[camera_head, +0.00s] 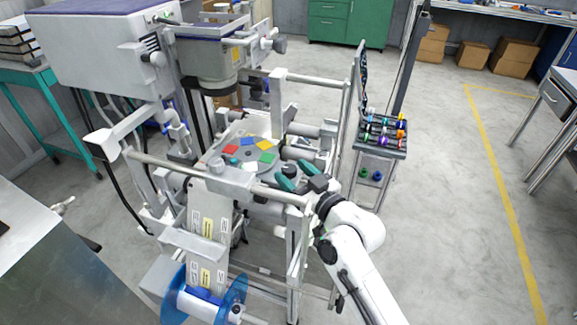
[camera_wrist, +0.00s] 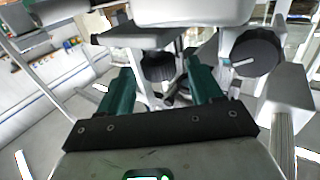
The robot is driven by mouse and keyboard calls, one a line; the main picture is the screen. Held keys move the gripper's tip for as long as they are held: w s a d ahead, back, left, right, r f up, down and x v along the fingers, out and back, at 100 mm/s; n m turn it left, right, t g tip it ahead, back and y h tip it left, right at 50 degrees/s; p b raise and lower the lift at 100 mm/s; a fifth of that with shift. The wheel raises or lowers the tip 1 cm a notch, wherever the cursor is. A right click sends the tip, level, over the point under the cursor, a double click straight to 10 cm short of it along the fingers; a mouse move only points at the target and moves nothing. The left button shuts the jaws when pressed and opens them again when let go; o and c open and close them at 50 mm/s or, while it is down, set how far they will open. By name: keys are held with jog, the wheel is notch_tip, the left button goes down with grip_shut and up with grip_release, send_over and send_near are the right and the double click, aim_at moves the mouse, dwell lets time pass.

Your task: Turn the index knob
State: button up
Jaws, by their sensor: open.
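My gripper (camera_head: 284,175) has two teal fingers, spread apart at the front of the machine beside the round plate with coloured squares (camera_head: 237,153). The fingers also show in the wrist view (camera_wrist: 159,70). A dark ribbed knob (camera_wrist: 158,66) appears in the gap between them; I cannot tell whether either finger touches it. A larger round black knob with a pale pointer line (camera_wrist: 256,52) is to the right of the right finger. I cannot tell which of the two is the index knob. In the head view my gripper partly covers this area.
A rail (camera_head: 190,171) crosses the machine's front near my gripper. A film strip hangs to a blue reel (camera_head: 233,299) below. A small rack with coloured items (camera_head: 383,140) stands to the right. The floor (camera_head: 440,200) farther right is clear.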

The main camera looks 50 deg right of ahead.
jog(key=shift+x, duration=1.35)
jog(key=c, duration=1)
jog(key=shift+o, duration=0.2)
